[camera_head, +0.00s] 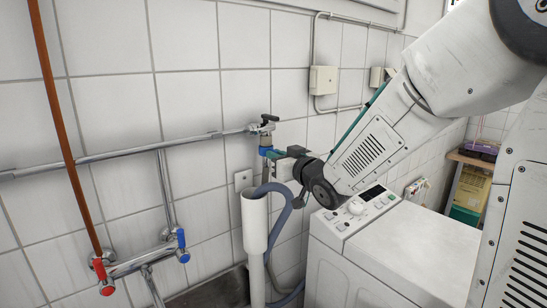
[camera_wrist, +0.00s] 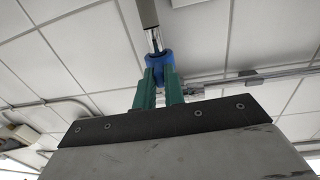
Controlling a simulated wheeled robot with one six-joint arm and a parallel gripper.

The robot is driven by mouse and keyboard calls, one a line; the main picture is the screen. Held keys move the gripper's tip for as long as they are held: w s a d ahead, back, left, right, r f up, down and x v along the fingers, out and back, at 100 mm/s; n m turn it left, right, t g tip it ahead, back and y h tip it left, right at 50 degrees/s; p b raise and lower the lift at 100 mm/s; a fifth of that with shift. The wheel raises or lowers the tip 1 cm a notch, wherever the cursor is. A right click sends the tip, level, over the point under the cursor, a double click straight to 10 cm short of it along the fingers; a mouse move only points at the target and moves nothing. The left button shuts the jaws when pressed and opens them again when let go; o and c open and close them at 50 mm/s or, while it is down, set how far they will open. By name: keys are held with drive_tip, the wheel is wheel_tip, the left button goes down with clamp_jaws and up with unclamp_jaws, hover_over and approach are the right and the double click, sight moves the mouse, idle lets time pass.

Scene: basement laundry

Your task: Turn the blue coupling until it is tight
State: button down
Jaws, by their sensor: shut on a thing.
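The blue coupling (camera_head: 265,151) sits just below a small dark-handled tap (camera_head: 264,127) on the wall pipe. In the wrist view the coupling (camera_wrist: 159,58) shows as a blue ring, with a grey hose (camera_wrist: 148,13) running from it to the top edge. My gripper (camera_head: 273,154) reaches in from the right at the coupling's height. Its two green fingers (camera_wrist: 160,78) are shut on the coupling, one on each side. The fingers hide part of the coupling, and its thread cannot be seen.
A white washing machine (camera_head: 405,245) stands at the right under my arm. A white standpipe (camera_head: 255,225) and a blue-grey hose (camera_head: 284,222) hang below the coupling. A mixer tap with red and blue knobs (camera_head: 143,259) is at lower left. The tiled wall is close behind.

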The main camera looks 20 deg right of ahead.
drive_tip(key=shift+w+d+r+n+g+y, duration=0.1)
drive_tip(key=shift+w+d+n+g+y, duration=0.5)
drive_tip(key=shift+n+g+y, duration=1.25)
drive_tip(key=shift+w+d+f+n+g+y, duration=0.1)
drive_tip(key=shift+w+d+n+g+y, duration=0.45)
drive_tip(key=shift+n+g+y, duration=1.3)
drive_tip(key=shift+w+d+r+n+g+y, duration=0.1)
drive_tip(key=shift+w+d+n+g+y, duration=0.5)
drive_tip(key=shift+n+g+y, duration=1.2)
drive_tip(key=shift+s+d+m+t+y, duration=0.15)
drive_tip(key=shift+m+t+y, duration=0.15)
drive_tip(key=shift+t+y, duration=0.2)
drive_tip(key=c, duration=1.5)
unclamp_jaws()
